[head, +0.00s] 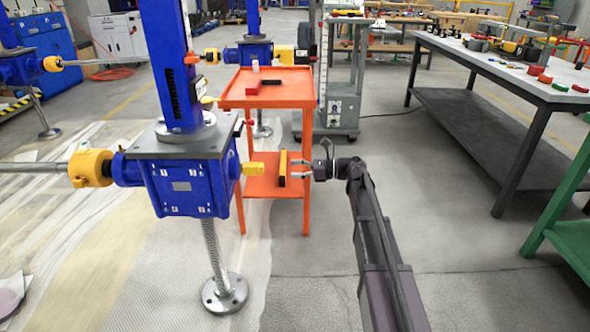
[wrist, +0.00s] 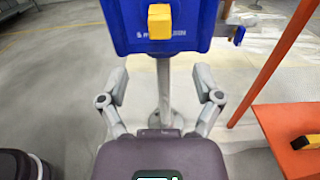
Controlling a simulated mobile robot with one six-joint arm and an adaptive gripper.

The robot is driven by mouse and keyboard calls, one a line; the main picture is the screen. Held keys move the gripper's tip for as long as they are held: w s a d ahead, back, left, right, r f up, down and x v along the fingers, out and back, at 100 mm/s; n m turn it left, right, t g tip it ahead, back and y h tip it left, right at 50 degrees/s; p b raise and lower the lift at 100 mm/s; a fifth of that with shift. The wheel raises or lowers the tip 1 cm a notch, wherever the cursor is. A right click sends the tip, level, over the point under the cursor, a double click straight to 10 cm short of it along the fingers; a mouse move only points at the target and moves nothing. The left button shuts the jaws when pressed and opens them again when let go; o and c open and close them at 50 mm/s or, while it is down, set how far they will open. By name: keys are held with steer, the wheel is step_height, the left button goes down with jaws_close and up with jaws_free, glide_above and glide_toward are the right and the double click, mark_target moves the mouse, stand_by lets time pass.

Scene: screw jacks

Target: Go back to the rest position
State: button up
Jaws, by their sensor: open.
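My gripper (head: 295,169) is at the end of my extended arm, to the right of the near blue screw jack (head: 185,185). Its fingers point left toward the jack and are spread, with nothing between them. In the wrist view the gripper (wrist: 160,78) also shows open and empty. The blue jack housing (wrist: 205,30) stands ahead of the fingers, with a yellow block-shaped end (wrist: 159,22) facing me. That yellow end (head: 253,168) is apart from the fingertips in the head view.
An orange cart (head: 265,100) stands just behind the gripper. A yellow and black object (head: 283,167) shows at its lower shelf. A grey workbench (head: 500,70) and a green table (head: 570,235) stand at the right. The floor between arm and workbench is clear.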

steer(key=s+d+f+n+h+p, duration=0.2)
steer(key=s+d+f+n+h, duration=0.1)
steer(key=s+f+n+h, duration=0.75)
steer(key=s+d+f+n+h+p, duration=0.1)
steer(key=s+d+f+n+h, duration=0.1)
steer(key=s+d+n+h, duration=0.35)
steer(key=s+d+f+n+h+p, duration=0.1)
steer(key=s+d+f+n+h, duration=0.15)
steer(key=s+d, duration=0.55)
step_height(320, 180, up, 38)
steer(key=s+a+p, duration=0.1)
steer(key=a+p, duration=0.1)
steer(key=p, duration=3.5)
steer(key=shift+s+g, duration=0.3)
steer(key=shift+y, duration=0.25)
